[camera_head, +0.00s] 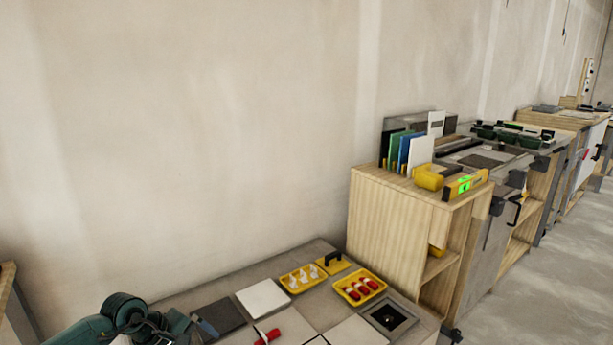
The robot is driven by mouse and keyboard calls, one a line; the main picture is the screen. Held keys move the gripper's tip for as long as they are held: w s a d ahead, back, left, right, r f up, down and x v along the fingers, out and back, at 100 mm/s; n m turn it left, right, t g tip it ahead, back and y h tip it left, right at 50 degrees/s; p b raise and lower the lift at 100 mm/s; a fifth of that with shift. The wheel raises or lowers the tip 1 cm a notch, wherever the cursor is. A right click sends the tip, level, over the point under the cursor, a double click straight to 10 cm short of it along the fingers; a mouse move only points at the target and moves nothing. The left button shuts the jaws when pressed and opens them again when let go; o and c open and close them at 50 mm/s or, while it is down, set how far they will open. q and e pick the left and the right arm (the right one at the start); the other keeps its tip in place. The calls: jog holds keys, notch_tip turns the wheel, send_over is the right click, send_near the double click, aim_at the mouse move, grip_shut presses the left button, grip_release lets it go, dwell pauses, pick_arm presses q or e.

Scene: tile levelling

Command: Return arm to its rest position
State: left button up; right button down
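My teal arm (122,310) comes in at the bottom left, low over the left end of the tiled worktop. Its dark end, with my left gripper (192,326), is beside the dark tile (225,316). The fingers are small and partly cut off by the bottom edge, so their opening cannot be made out. My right arm and gripper are out of view.
A wooden cabinet (395,230) stands higher at right, with a yellow level (466,185).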

pick_arm(q)
jog(key=s+d+r+n+t+h+p, duration=0.2)
jog(key=s+d+r+n+h+p, duration=0.25)
jog(key=d+n, duration=0.5)
jog(key=s+d+r+n+t+h+p, duration=0.2)
jog(key=s+d+r+n+t+h, duration=0.1)
jog(key=d+r+n+h, duration=0.55)
jog(key=s+a+r+n+t+y+p, duration=0.1)
jog(key=s+n+t+y+p, duration=0.3)
jog(key=n, duration=0.8)
jog(key=a+n+t+y+p, duration=0.1)
jog(key=n+t+y, duration=0.2)
jog(key=n+y, duration=0.55)
jog(key=s+a+f+n+g+p, duration=0.1)
jog(key=s+f+n+g, duration=0.1)
jog(key=s+n, duration=0.3)
jog(key=s+a+f+n+g+y+p, duration=0.1)
jog(key=s+n, duration=0.4)
jog(key=n, duration=0.8)
notch_tip(320, 180, down, 2)
jog(key=shift+s+a+f+n+g+p, duration=0.15)
jog(key=shift+s+a+n+g+p, duration=0.25)
jog(key=shift+g+p, duration=0.5)
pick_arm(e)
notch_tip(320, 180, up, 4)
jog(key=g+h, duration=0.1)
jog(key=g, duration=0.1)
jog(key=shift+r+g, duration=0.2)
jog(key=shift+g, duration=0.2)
